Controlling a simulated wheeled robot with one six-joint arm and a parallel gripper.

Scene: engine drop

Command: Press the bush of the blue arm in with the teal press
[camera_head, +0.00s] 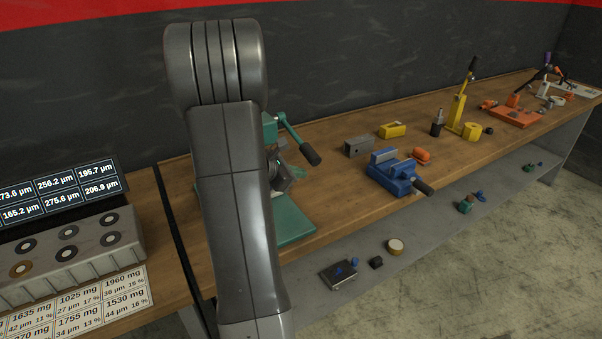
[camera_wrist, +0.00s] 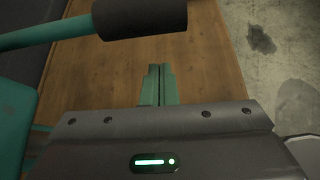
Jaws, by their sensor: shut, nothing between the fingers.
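The teal press (camera_head: 294,221) stands on the bench, largely hidden behind my arm in the head view. Its lever (camera_head: 293,130) slopes down to the right and ends in a black grip (camera_head: 311,154). In the wrist view the black grip (camera_wrist: 140,16) crosses the top, with the teal press body (camera_wrist: 14,125) at the left. My gripper (camera_wrist: 158,72) has its teal fingers together with nothing between them. It is close to the lever and below its grip in the wrist view. I cannot make out the blue arm or its bush; the press's working spot is hidden.
A blue vise (camera_head: 392,180) stands right of the press, with a grey block (camera_head: 358,147) and a yellow block (camera_head: 392,130) behind. A yellow lever tool (camera_head: 457,112) stands farther right. A lower shelf (camera_head: 420,228) holds small parts. Bare bench lies beneath my gripper.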

